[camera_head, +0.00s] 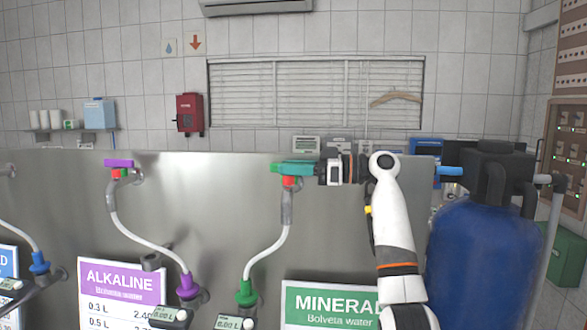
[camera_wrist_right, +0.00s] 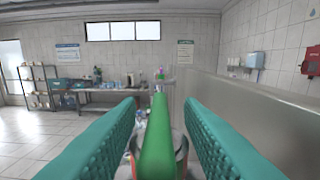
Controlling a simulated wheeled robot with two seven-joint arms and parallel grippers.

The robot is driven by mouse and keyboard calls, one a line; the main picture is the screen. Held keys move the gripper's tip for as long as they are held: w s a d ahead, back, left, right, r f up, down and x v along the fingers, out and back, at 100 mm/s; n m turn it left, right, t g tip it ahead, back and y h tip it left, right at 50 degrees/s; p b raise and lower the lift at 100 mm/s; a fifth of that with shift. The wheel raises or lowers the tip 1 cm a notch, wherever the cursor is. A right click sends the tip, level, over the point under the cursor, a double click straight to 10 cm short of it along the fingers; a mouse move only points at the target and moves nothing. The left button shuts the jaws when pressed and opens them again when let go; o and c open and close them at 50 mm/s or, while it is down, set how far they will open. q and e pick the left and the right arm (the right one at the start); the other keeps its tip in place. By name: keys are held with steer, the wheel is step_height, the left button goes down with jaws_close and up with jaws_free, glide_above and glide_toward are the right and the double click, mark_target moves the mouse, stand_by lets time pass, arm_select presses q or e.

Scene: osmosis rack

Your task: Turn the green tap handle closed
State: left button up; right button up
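The green tap handle (camera_wrist_right: 157,145) lies lengthwise between the two teal fingers of my right gripper (camera_wrist_right: 160,104) in the right wrist view. A gap shows on both sides of the handle, so the fingers are open around it. In the head view my right gripper (camera_head: 294,168) reaches in from the right at the top of the green-marked tap (camera_head: 288,183). The fingers cover most of the handle there; its green end (camera_head: 274,168) shows at their left. My left gripper is not in view.
A tap with a purple handle (camera_head: 118,163) stands to the left on the same steel panel (camera_head: 215,195). A white hose (camera_head: 268,252) runs down from the green-marked tap. A blue tank (camera_head: 475,265) stands right of my arm.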

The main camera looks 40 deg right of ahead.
steer(key=shift+s+d+f, duration=0.1)
steer(key=shift+s+d, duration=0.05)
steer(key=shift+s, duration=0.05)
steer(key=b+v, duration=0.5)
steer(key=v, duration=0.6)
steer(key=shift+s+d+b, duration=0.15)
steer(key=shift+s+b, duration=0.1)
steer(key=shift+b, duration=0.15)
